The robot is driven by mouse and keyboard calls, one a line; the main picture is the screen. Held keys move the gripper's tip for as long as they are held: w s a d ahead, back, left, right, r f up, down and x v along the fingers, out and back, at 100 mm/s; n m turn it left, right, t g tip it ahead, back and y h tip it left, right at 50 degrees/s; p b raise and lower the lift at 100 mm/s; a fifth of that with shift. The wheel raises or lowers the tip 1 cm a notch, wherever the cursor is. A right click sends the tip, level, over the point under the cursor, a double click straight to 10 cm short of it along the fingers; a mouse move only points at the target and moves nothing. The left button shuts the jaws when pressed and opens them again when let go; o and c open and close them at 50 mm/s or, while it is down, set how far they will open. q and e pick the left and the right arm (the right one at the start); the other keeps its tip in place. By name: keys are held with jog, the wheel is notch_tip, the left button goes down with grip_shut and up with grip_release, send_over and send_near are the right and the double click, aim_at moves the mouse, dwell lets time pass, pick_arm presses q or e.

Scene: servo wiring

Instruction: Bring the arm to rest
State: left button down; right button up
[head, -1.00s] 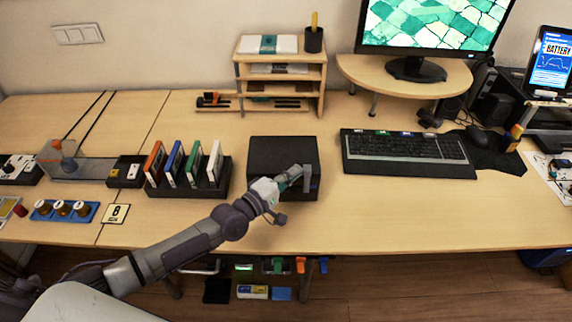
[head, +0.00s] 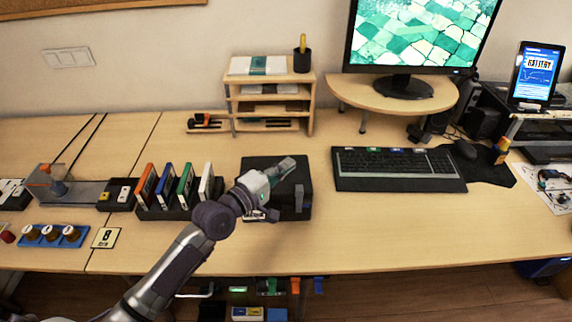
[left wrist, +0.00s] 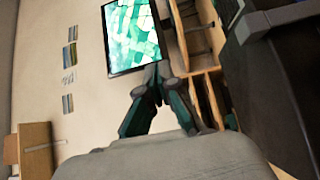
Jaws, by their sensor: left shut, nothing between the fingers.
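My left gripper (head: 284,168) is in the head view, over the black box (head: 262,163) on the desk. Its fingers are together and nothing shows between them. In the left wrist view the closed fingers (left wrist: 158,84) point toward the monitor and the wooden shelf. I cannot tell whether the gripper touches the box. My left arm reaches in from the lower left across the desk's front edge. My right gripper is not in view.
Left of the box stands a rack of coloured cases (head: 180,190). A keyboard (head: 395,166) lies to the right. A wooden shelf (head: 312,108) and the monitor (head: 418,38) stand behind. The desk (head: 390,225) is clear in front of the keyboard.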

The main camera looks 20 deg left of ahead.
pick_arm(q)
jog(key=s+d+f+m+g+y, duration=0.3)
jog(key=s+f+m+g, duration=0.3)
jog(key=s+f+m, duration=0.6)
jog(key=s+a+f+m+g+y, duration=0.1)
jog(key=s+a+g+y, duration=0.15)
jog(key=s, duration=0.45)
jog(key=s+a+f+g+y, duration=0.1)
jog(key=s+a+f+g, duration=0.1)
jog(key=s+a, duration=0.35)
jog(key=s+a+f+m+g+y, duration=0.1)
jog(key=s+g+y, duration=0.1)
jog(key=s, duration=0.6)
notch_tip(320, 180, down, 26)
jog(key=s+g, duration=0.1)
jog(key=s, duration=0.1)
jog(key=s+a+f+g, duration=0.1)
jog(key=s+a+f, duration=0.2)
jog(key=s+f, duration=1.3)
jog(key=shift+m, duration=0.3)
jog(key=shift+a, duration=0.1)
